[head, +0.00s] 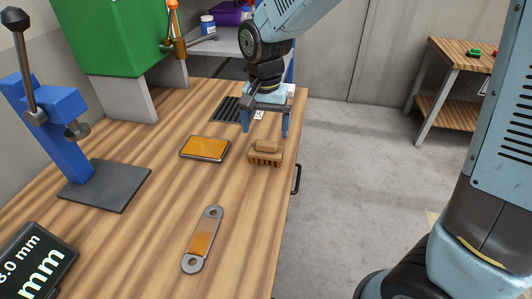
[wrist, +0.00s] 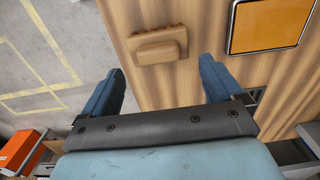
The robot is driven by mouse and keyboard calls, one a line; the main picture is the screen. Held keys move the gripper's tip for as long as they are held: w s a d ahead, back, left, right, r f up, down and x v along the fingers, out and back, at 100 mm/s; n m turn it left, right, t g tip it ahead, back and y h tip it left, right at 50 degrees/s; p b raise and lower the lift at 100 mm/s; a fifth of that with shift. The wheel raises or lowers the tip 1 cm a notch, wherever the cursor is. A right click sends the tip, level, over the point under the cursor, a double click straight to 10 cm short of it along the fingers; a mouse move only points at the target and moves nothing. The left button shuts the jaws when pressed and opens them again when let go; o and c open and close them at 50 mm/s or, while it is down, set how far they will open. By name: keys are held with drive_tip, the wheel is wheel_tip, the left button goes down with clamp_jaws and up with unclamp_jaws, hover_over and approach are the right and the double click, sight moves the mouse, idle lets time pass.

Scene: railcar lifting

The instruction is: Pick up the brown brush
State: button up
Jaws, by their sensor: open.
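The brown brush (head: 266,152) lies on the wooden workbench (head: 250,215) near its right edge in the head view. My gripper (head: 265,132) is open and empty, pointing down just behind the brush, with its fingers spread to either side. In the wrist view the brush (wrist: 158,45) lies beyond my fingertips (wrist: 160,75), between them sideways and a little closer to the left finger. The brush is apart from both fingers. Nothing hides it in either view.
An orange-topped rectangular plate (head: 205,148) lies left of the brush. A metal link with an orange middle (head: 202,240) lies nearer the front. A blue press (head: 50,110) stands at left, and a dark slotted mat (head: 229,108) lies behind. The bench front is fairly clear.

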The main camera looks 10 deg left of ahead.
sight(266, 142)
wheel_tip(266, 142, down, 5)
drive_tip(key=shift+r, duration=0.1)
idle(0.3)
drive_tip(key=c, duration=1.3)
drive_tip(key=shift+s+d+r, duration=0.15)
drive_tip(key=shift+r, duration=1.65)
drive_tip(key=s+d+r, duration=0.2)
drive_tip(key=s+r, duration=0.1)
drive_tip(key=s, duration=0.1)
drive_tip(key=s+d+r, duration=0.2)
drive_tip(key=s+r, duration=0.1)
drive_tip(key=s+d+r, duration=0.3)
drive_tip(key=s, duration=0.1)
drive_tip(key=shift+s+d+r, duration=0.1)
drive_tip(key=shift+s+r, duration=0.05)
drive_tip(key=shift+s, duration=0.2)
